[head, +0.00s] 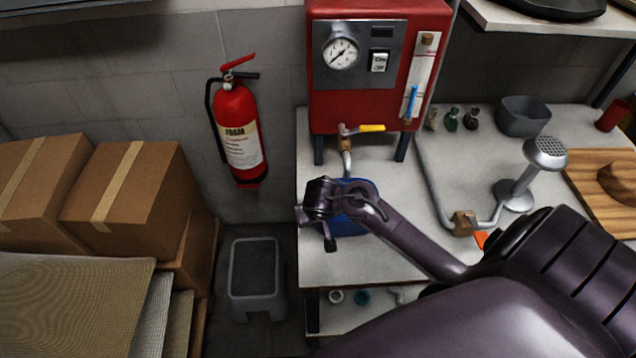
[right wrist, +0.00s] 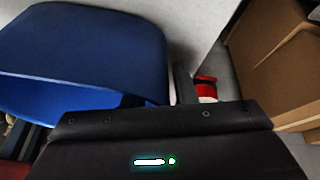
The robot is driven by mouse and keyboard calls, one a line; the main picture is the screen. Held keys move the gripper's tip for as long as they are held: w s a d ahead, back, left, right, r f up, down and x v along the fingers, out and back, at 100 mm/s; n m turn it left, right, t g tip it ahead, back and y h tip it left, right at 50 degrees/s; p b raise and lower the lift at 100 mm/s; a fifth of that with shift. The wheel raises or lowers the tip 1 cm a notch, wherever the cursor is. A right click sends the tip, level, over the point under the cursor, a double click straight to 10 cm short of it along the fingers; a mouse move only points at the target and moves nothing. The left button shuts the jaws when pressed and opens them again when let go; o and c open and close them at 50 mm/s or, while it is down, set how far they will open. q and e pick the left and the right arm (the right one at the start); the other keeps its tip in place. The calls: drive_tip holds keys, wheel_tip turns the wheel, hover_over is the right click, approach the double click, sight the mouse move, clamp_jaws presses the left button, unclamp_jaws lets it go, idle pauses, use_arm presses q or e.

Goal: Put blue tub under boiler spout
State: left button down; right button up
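The blue tub (head: 350,224) is on or just above the white bench (head: 395,262), below the spout (head: 347,162) of the red boiler (head: 345,107). My right arm covers much of the tub, so its exact alignment with the spout is unclear. My right gripper (head: 330,241) points down at the tub's near left side. In the right wrist view the tub (right wrist: 90,45) fills the upper left, close to the gripper. One grey finger shows beside the tub; whether the fingers pinch it is hidden. My left gripper is out of view.
A yellow-handled valve (head: 371,128) sits above the spout. A metal shower-like head (head: 545,152) and pipe stand to the right, with a grey bin (head: 523,116) behind. A fire extinguisher (head: 238,130) hangs left. A step stool (head: 256,278) and cardboard boxes (head: 125,195) are left of the bench.

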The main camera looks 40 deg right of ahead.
drive_tip(key=p+v, duration=0.1)
drive_tip(key=v, duration=1.1)
